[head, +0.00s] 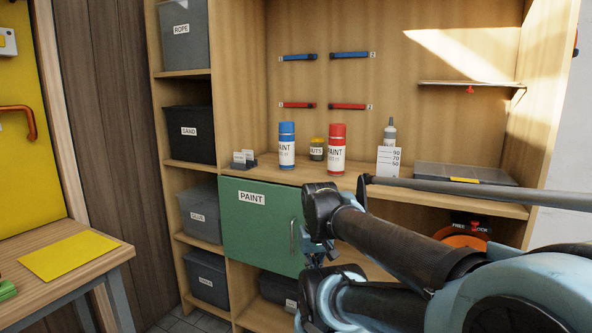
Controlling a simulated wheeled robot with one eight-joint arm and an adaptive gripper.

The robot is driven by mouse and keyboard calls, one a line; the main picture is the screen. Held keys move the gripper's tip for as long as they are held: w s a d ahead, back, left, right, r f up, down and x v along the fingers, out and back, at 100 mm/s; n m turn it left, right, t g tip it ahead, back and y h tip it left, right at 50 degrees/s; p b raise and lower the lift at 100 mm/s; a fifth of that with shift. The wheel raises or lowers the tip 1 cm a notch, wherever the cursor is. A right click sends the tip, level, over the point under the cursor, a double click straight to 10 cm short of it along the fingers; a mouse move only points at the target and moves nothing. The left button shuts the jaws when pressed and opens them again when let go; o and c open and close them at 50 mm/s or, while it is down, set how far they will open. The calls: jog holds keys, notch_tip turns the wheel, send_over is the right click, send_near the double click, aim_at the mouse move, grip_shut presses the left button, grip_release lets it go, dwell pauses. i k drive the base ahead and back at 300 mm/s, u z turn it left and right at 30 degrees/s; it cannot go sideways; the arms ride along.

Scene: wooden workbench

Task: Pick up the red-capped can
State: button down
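The red-capped can (336,158) stands upright on the workbench shelf of the wooden unit. My arm comes in from the lower right. My gripper (318,252) seems to be the small dark and blue part in front of the green door, below the shelf edge and apart from the can. It is mostly hidden by my arm, so its fingers cannot be made out.
A white numbered card (389,161) and grey bottle (390,131) stand right of the cans. A flat grey case (464,176) lies farther right. The green PAINT door (250,228) is below the shelf. Shelf front by the cans is clear.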

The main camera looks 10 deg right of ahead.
aim_at(335, 146)
jog(key=z, duration=1.2)
jog(key=k, duration=0.8)
jog(key=u, duration=0.05)
